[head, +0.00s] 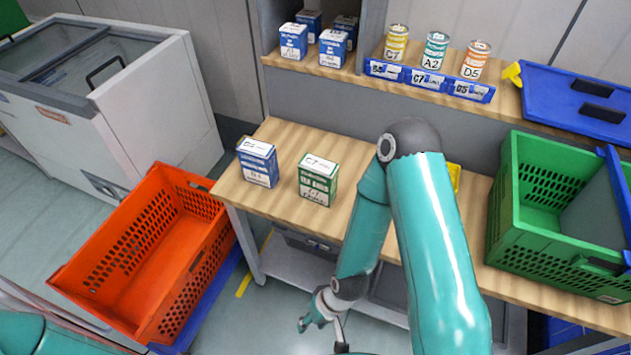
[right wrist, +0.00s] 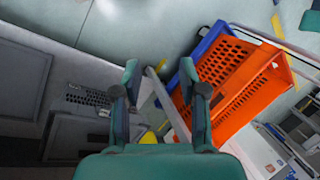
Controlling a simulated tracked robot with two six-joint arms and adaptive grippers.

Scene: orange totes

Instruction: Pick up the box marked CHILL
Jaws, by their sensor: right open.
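A blue and white box (head: 257,163) and a green and white box (head: 318,180) stand upright on the wooden table (head: 270,206). Several blue and white boxes (head: 293,42) stand on the shelf behind. Their print is too small to read, so I cannot tell which is marked CHILL. My right gripper (head: 322,318) is open and empty, low in front of the table's front edge and apart from the boxes. Its two open fingers (right wrist: 159,72) also show in the right wrist view, with no box between them. My left gripper is out of view.
An orange tote (head: 190,262) stands left of the table and shows in the right wrist view (right wrist: 238,80). A green crate (head: 560,258) is at the table's right. A white freezer (head: 150,110) stands at back left. Cans (head: 435,50) line the shelf. My right arm hides the table's middle.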

